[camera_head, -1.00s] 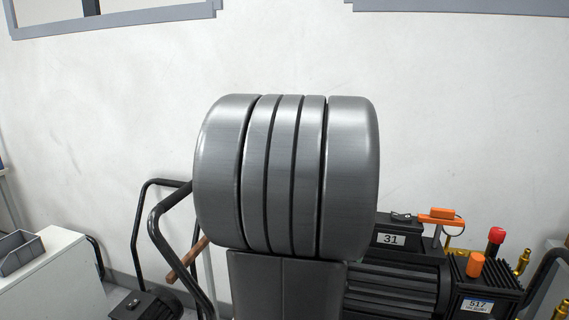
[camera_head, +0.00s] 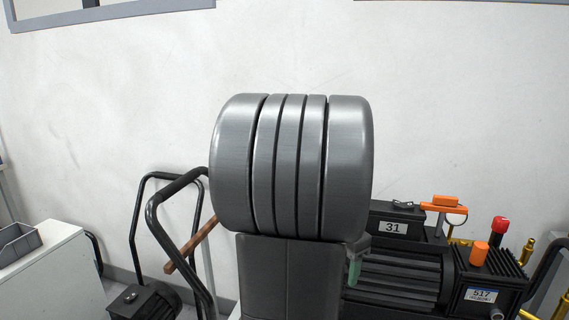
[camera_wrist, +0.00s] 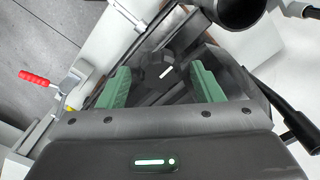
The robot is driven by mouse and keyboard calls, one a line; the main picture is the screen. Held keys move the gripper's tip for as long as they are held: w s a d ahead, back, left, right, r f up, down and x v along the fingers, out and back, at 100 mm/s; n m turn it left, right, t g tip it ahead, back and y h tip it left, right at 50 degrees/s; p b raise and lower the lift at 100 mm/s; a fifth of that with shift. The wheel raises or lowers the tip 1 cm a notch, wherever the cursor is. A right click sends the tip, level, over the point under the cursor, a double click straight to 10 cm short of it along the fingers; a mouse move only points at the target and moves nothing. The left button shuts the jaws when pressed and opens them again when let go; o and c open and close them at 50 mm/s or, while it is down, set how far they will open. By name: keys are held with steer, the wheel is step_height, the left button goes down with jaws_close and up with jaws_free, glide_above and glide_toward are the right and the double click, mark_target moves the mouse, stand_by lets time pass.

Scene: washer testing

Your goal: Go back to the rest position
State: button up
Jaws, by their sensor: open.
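My gripper (camera_wrist: 160,88) shows in the wrist view with its two green fingers wide apart. It is open and nothing is between the fingers. Behind the fingers there are dark machine parts. In the head view my grey arm fills the middle and hides most of the gripper. Only a small green finger piece shows at the arm's lower right, in front of the black pump (camera_head: 400,275).
The black pump with labels 31 and 517 stands at the right, with an orange part (camera_head: 443,204) on top. A black tubular handle (camera_head: 165,225) stands left of my arm. A grey bin (camera_head: 18,243) sits on a white cabinet (camera_head: 55,280) at far left. A red-handled tool (camera_wrist: 35,78) shows in the wrist view.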

steer(key=m+b, duration=0.3)
steer(key=m, duration=0.2)
steer(key=shift+f+m+b, duration=0.2)
steer(key=shift+m+b, duration=0.1)
steer(key=shift+b, duration=0.1)
step_height(320, 180, up, 13)
steer(key=p, duration=0.2)
steer(key=shift+p, duration=0.3)
steer(key=shift+f, duration=0.1)
